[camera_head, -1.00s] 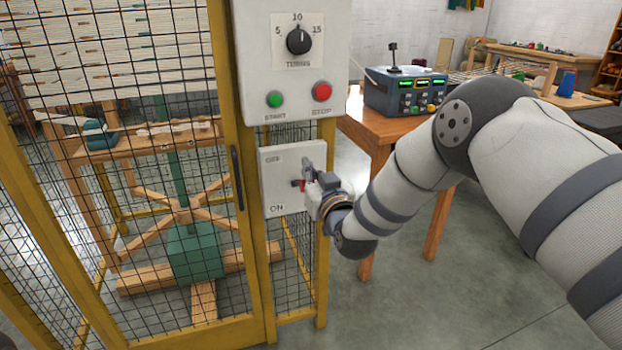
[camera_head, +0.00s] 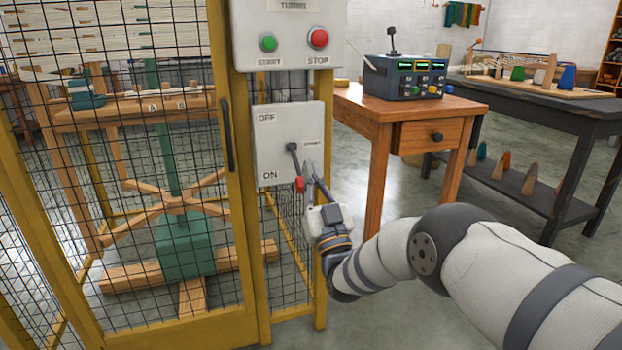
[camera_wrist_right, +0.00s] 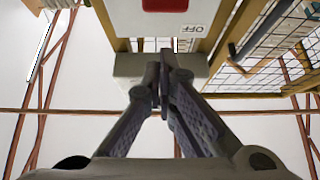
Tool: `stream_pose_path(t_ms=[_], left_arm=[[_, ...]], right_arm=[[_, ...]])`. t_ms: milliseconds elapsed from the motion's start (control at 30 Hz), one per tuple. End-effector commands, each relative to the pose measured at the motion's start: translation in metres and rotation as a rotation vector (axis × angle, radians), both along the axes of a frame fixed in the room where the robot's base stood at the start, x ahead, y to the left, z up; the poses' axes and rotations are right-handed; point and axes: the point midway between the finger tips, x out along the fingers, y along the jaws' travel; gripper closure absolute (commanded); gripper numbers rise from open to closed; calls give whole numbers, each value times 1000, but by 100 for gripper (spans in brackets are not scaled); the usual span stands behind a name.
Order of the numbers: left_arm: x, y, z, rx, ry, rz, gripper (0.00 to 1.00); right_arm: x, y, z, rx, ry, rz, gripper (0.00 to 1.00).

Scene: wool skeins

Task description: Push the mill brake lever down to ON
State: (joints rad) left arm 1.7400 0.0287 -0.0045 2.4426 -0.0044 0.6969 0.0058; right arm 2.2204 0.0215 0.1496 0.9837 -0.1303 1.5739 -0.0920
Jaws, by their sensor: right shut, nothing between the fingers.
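The mill brake panel (camera_head: 276,120) is a white plate marked OFF at the top and ON at the bottom, on the yellow cage post. Its dark lever (camera_head: 293,158) slants downward, and its red knob (camera_head: 299,184) is level with or just below the ON mark. My right gripper (camera_head: 308,166) is shut and empty, pointing up just right of the lever and knob; I cannot tell whether it touches them. In the right wrist view its shut fingers (camera_wrist_right: 163,75) point toward a white panel with an upside-down OFF mark (camera_wrist_right: 193,28). My left gripper is not in view.
Above the panel is a control box with a green START button (camera_head: 268,42) and a red STOP button (camera_head: 317,38). The mesh cage door (camera_head: 228,135) is at left. A wooden table (camera_head: 370,104) with a control unit (camera_head: 404,77) stands behind my right arm.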

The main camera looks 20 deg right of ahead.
Motion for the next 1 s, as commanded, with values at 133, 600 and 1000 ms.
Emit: stream_pose_path(t_ms=[133,600,1000], left_arm=[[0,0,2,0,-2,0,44],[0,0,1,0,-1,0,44],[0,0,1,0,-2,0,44]], right_arm=[[-2,0,1,0,1,0,100],[-80,-3,-57,0,3,0,100],[-98,-4,-68,0,-2,0,100]])
